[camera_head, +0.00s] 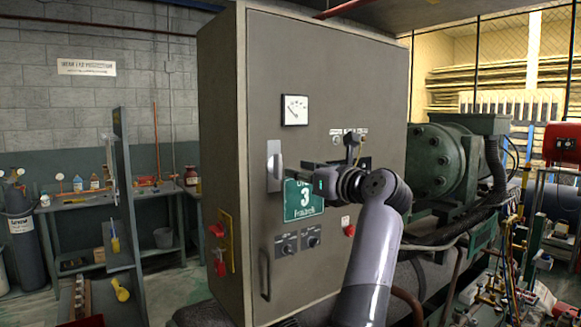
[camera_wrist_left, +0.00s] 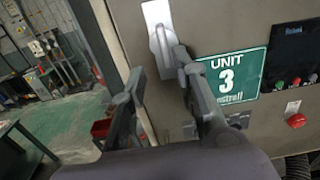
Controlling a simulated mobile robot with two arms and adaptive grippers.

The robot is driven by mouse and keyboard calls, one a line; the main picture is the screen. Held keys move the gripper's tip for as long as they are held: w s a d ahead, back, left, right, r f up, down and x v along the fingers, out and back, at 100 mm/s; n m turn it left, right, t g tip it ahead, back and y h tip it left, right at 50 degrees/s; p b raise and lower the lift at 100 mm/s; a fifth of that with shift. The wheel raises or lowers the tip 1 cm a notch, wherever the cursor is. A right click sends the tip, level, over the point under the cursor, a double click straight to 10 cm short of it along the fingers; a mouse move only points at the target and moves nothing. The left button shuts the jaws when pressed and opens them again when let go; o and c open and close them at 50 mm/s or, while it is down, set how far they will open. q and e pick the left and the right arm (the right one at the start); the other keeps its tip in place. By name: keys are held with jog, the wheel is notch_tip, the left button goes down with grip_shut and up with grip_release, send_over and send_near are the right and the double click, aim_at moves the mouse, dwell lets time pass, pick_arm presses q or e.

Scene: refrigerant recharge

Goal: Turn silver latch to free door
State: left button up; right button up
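The silver latch (camera_head: 274,165) is on the left edge of the grey cabinet door (camera_head: 345,75), a bright plate with an upright handle. It also shows in the left wrist view (camera_wrist_left: 158,28), at the top centre. My left gripper (camera_head: 300,172) is in front of the door, just right of the latch in the head view. In the left wrist view its two fingers (camera_wrist_left: 160,72) are spread apart, with the latch's lower end between or just beyond the tips. I cannot tell whether they touch it. The door looks closed. My right gripper is not in view.
The door carries a gauge (camera_head: 294,110), a green "3" sign (camera_head: 304,199) partly behind my gripper, knobs (camera_head: 300,241), a red button (camera_head: 349,230) and a lower bar handle (camera_head: 265,275). Red and yellow fittings (camera_head: 222,245) stick out of the cabinet's left side. Green machinery (camera_head: 440,160) stands right.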

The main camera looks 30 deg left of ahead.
aim_at(281, 167)
pick_arm(q)
jog(key=p+x, duration=0.1)
jog(key=x, duration=0.2)
jog(key=p+x, duration=0.1)
jog(key=x, duration=0.3)
jog(key=shift+w+a, duration=0.1)
jog(key=shift+w, duration=0.2)
jog(key=shift+f, duration=0.15)
jog(key=shift+c, duration=1.2)
grip_shut()
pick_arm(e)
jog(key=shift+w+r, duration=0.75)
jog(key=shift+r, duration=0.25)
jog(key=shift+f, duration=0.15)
